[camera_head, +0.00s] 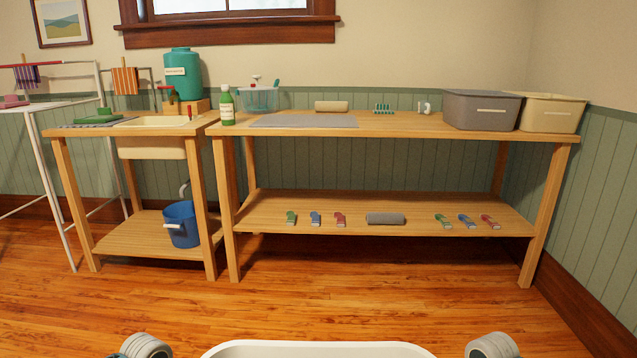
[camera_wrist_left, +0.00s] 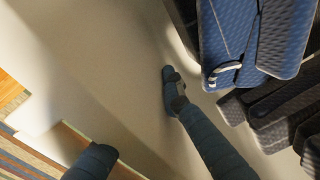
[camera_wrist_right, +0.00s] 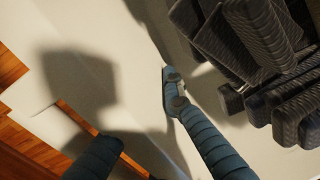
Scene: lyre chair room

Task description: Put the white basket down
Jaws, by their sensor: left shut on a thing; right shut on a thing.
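The white basket (camera_head: 318,349) shows only as a rim at the bottom middle of the head view; the rest is below the frame. In the left wrist view its pale wall (camera_wrist_left: 100,60) lies between the fingers of my left gripper (camera_wrist_left: 139,112), which is shut on it. In the right wrist view my right gripper (camera_wrist_right: 140,108) is likewise shut on the basket wall (camera_wrist_right: 95,25). Folded blue cloth (camera_wrist_left: 235,40) and dark grey cloth (camera_wrist_right: 255,50) lie in the basket. What is under the basket is hidden.
A long wooden bench (camera_head: 400,126) stands ahead, with a grey bin (camera_head: 480,112) and a beige bin (camera_head: 552,114) at its right end. Its lower shelf (camera_head: 380,204) holds small coloured items. A sink stand (camera_head: 75,190) is left. The wooden floor (camera_head: 330,285) before the bench is clear.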

